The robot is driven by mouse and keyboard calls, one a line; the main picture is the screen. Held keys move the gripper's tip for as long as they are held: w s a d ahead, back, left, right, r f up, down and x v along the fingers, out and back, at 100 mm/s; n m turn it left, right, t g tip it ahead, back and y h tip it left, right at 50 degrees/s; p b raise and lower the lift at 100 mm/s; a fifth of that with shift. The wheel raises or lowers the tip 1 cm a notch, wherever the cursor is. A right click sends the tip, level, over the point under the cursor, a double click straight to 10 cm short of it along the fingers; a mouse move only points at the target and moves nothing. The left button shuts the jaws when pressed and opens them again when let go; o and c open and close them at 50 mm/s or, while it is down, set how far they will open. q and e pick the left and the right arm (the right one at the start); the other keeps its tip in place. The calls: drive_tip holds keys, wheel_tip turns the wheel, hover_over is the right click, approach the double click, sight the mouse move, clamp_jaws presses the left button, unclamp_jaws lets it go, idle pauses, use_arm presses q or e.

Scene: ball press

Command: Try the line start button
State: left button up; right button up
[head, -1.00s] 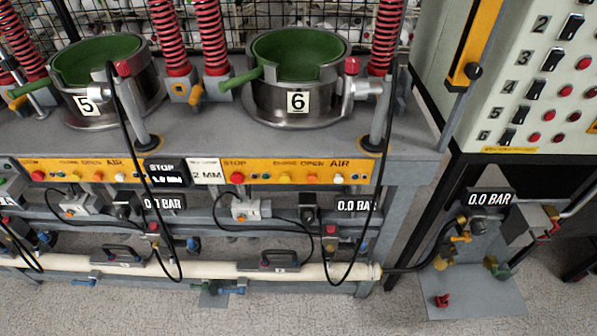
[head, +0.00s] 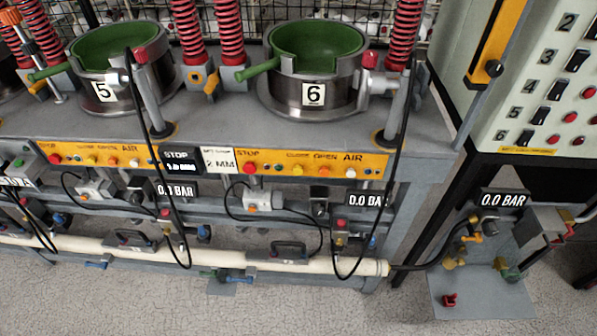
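No button marked as line start can be made out in the head view. A green button (head: 18,163) shows at the left edge on a grey box; its label cannot be read. The orange strip (head: 317,167) under station 6 has a red button (head: 250,169) by the word STOP, and smaller buttons by CLOSE, OPEN and AIR. A pale control panel (head: 545,110) at the right has black rocker switches numbered 2 to 6 and red buttons beside them; its upper part is cut off. Neither of my grippers is in view.
Steel pots with green inner bowls, station 5 (head: 102,92) and station 6 (head: 313,95), stand on the grey bench (head: 222,122). Black hoses hang in front of it. A cream pipe (head: 210,254) runs low along the front. A gauge reading 0.0 BAR (head: 503,200) stands at right. Foreground floor is clear.

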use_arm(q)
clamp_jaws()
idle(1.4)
